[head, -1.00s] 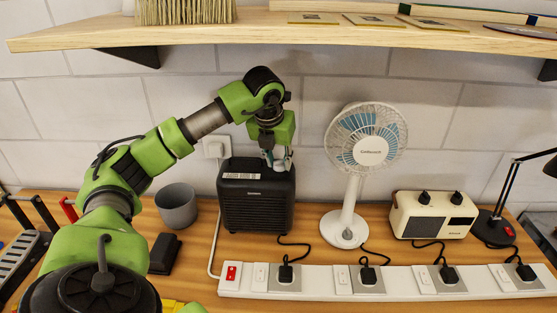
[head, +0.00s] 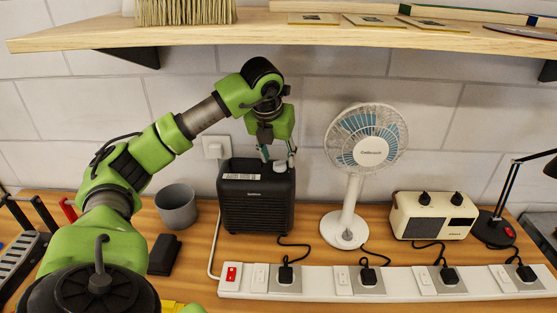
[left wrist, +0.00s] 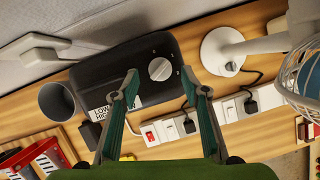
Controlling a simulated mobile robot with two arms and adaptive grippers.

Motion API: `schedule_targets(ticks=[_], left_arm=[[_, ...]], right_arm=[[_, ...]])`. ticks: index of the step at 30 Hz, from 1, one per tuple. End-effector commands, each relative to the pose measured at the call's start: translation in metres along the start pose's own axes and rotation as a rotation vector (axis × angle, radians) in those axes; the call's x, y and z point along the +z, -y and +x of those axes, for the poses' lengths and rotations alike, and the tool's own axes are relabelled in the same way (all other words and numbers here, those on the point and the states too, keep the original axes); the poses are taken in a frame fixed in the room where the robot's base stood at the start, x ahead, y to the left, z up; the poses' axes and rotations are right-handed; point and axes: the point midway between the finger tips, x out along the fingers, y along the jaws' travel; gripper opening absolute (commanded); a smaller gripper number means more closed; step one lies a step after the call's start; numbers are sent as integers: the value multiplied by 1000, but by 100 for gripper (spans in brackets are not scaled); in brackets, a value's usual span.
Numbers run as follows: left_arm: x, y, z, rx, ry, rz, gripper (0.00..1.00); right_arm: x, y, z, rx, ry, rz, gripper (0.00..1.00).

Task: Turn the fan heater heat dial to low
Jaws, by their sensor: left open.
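The black fan heater (head: 256,203) stands on the bench against the tiled wall. Its light grey heat dial (left wrist: 160,69) is on the top face, right of a white label reading LOW and HIGH (left wrist: 108,107). The dial also shows in the head view (head: 280,167), just under my gripper. My left gripper (head: 278,156) is above the heater's top right, pointing down, with its fingers spread and empty. In the left wrist view the fingers (left wrist: 165,84) stand either side of the dial, apart from it. My right gripper is not in view.
A white desk fan (head: 346,226) stands right of the heater, with a cream radio (head: 433,216) beyond it. A grey cup (head: 176,207) is at the heater's left. A white power strip (head: 320,284) with plugs runs in front. A wooden shelf (head: 330,36) hangs above.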

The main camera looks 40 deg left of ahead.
Motion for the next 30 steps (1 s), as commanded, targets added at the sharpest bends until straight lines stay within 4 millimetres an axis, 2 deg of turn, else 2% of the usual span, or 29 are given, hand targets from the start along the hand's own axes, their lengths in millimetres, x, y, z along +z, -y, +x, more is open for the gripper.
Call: schedule_targets(ticks=[3,10,30], left_arm=[[2,0,-23,-2,6,-1,42],[1,0,-49,-1,3,-2,42],[0,0,-52,0,1,-1,42]], right_arm=[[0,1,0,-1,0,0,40],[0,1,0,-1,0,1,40],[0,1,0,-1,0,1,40]])
